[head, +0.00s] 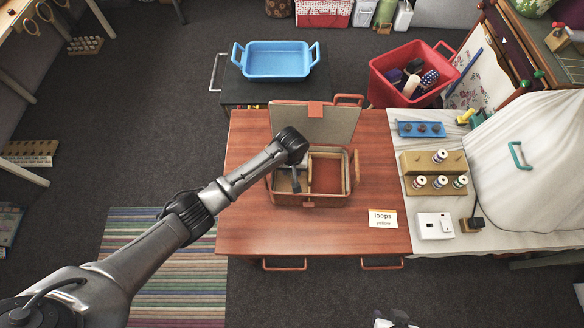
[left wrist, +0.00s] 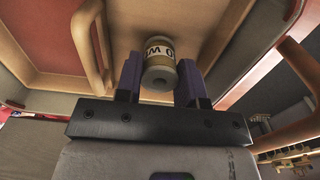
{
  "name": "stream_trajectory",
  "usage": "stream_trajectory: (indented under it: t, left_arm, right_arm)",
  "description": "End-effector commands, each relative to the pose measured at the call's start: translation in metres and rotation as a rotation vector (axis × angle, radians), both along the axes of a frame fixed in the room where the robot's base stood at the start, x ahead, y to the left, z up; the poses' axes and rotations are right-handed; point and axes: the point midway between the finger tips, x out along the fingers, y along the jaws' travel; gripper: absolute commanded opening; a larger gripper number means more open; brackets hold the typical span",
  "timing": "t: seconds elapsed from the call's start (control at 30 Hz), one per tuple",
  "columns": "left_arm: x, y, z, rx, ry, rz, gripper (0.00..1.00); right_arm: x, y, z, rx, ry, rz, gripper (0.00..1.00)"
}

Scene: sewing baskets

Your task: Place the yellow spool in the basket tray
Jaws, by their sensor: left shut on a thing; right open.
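The open sewing basket (head: 308,201) stands on the red-brown table, its lid (head: 325,122) raised at the back. Wooden dividers split its tray (head: 328,174) into compartments. My left gripper (head: 296,184) reaches down into the left part of the basket. In the left wrist view the purple fingers of this gripper (left wrist: 158,80) are shut on a yellowish spool (left wrist: 159,72) with a white lettered label. A tan tray surface shows behind the spool; I cannot tell if they touch. The spool is hidden in the head view. My right gripper (head: 394,321) is open at the bottom edge, partly cut off.
A card (head: 382,218) reading "loops" lies on the table's front right. A wooden rack (head: 433,173) with several spools stands on the white side table at right. A blue tub (head: 275,61) and a red bin (head: 391,88) are behind. The table's front left is clear.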

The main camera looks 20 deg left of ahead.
Motion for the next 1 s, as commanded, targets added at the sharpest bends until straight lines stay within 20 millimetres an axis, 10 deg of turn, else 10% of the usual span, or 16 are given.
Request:
stream_trajectory:
  t: [0.47, 0.5, 0.77, 1.0]
  left_arm:
    - [0.0, -0.0005, -0.0069, -0.001, 0.0, -0.001, 0.0]
    - [0.0001, -0.0005, -0.0075, -0.001, 0.0, -0.001, 0.36]
    - [0.0, -0.0003, -0.0068, -0.001, 0.0, -0.001, 0.61]
    - [0.0002, -0.0002, -0.0059, -0.001, -0.001, -0.001, 0.61]
  right_arm:
    - [-0.0001, -0.0023, -0.0006, -0.008, 0.0, 0.005, 0.43]
    - [-0.0001, -0.0027, -0.0006, -0.009, 0.0, 0.005, 0.43]
    - [-0.0001, -0.0031, -0.0005, -0.011, 0.0, 0.007, 0.43]
    - [-0.0001, -0.0024, -0.0003, -0.008, 0.0, 0.005, 0.43]
